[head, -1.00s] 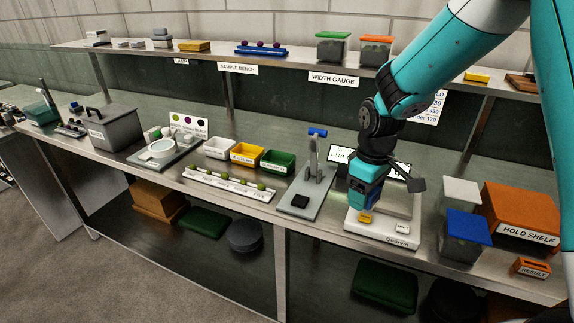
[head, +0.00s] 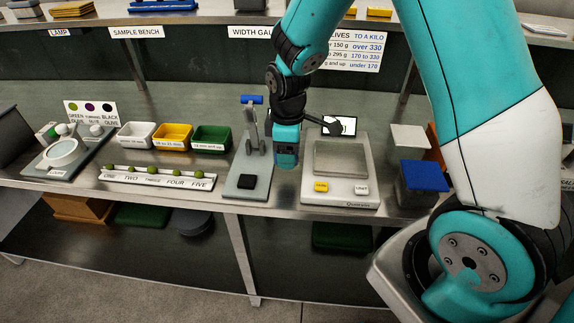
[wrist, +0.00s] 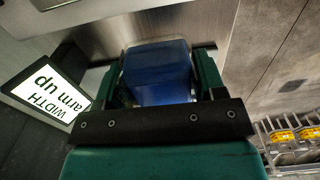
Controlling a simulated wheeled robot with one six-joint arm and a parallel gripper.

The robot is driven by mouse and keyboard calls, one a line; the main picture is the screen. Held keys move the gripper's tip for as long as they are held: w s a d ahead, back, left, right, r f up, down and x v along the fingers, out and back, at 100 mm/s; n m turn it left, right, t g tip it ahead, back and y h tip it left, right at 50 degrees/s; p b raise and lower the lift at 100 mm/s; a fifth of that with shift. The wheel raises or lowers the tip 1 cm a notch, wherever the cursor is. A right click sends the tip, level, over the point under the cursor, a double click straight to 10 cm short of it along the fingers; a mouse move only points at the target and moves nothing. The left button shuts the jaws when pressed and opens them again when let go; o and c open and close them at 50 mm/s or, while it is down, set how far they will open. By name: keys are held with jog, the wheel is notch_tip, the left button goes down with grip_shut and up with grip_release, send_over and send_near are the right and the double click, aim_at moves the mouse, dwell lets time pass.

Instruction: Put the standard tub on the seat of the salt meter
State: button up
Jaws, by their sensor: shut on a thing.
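My gripper (head: 286,160) hangs over the bench between the width gauge and the scale in the head view. In the wrist view its jaws (wrist: 160,85) are shut on a small blue, partly see-through tub (wrist: 158,72), which seems to be the standard tub. In the head view the tub cannot be told clearly from the gripper. No label on it is readable. I cannot pick out the salt meter for sure in either view; no label in view names it.
The width gauge (head: 247,180) with a blue handle stands left of the scale (head: 340,190), which has an empty pan. A screen (head: 341,126) stands behind. A blue-lidded container (head: 425,177) is at right. Sorting trays (head: 173,137) and an olive rack (head: 157,177) are at left.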

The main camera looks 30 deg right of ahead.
aim_at(288, 177)
jog(key=shift+f, duration=2.95)
jog(key=shift+f, duration=0.2)
jog(key=o, duration=1)
jog(key=shift+r, duration=0.1)
